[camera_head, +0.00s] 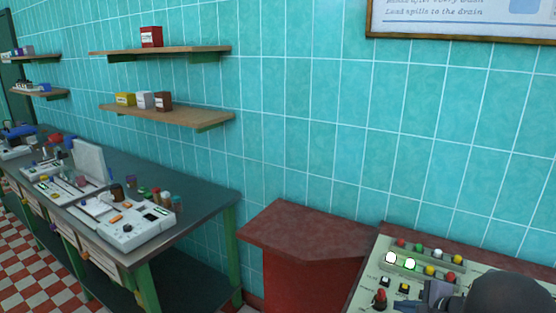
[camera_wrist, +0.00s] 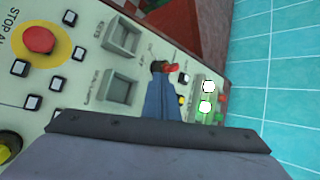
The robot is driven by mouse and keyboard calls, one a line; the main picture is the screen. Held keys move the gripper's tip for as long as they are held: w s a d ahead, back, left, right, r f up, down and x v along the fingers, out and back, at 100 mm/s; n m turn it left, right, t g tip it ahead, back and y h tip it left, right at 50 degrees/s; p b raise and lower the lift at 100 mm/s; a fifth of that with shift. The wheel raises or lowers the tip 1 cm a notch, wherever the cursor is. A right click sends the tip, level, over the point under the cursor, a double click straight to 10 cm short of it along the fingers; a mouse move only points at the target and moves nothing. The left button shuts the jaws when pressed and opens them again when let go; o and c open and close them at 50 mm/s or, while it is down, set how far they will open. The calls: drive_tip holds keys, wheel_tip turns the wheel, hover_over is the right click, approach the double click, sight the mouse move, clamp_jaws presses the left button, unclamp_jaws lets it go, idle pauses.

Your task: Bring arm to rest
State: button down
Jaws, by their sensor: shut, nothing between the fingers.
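My gripper (camera_wrist: 162,85) is shut and empty in the wrist view, its blue-grey fingers together over a pale control panel (camera_wrist: 70,92). The fingertips are close to a small red-tipped lever (camera_wrist: 171,67) on that panel; I cannot tell whether they touch. In the head view my gripper (camera_head: 436,294) is at the lower right, over the same panel, partly hidden by a dark rounded part of my arm.
A long bench (camera_head: 205,195) with devices is further left. Tiled wall lies behind.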

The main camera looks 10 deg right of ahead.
drive_tip(key=s+a+f+n+g+y, duration=0.1)
drive_tip(key=s+a+n+g, duration=0.3)
drive_tip(key=a, duration=0.7)
drive_tip(key=a+n+g+y, duration=0.2)
drive_tip(key=a+n, duration=0.4)
drive_tip(key=a, duration=0.6)
drive_tip(key=s+a+f+n+g+h, duration=0.1)
drive_tip(key=s+a+n+g+h, duration=0.1)
drive_tip(key=s+a+n, duration=0.35)
drive_tip(key=s+a+n+g+h, duration=0.2)
drive_tip(key=s+a+n, duration=0.1)
drive_tip(key=s+n, duration=0.45)
wheel_tip(320, 180, down, 9)
drive_tip(key=b, duration=0.9)
drive_tip(key=shift+f, duration=0.2)
drive_tip(key=shift+d, duration=0.1)
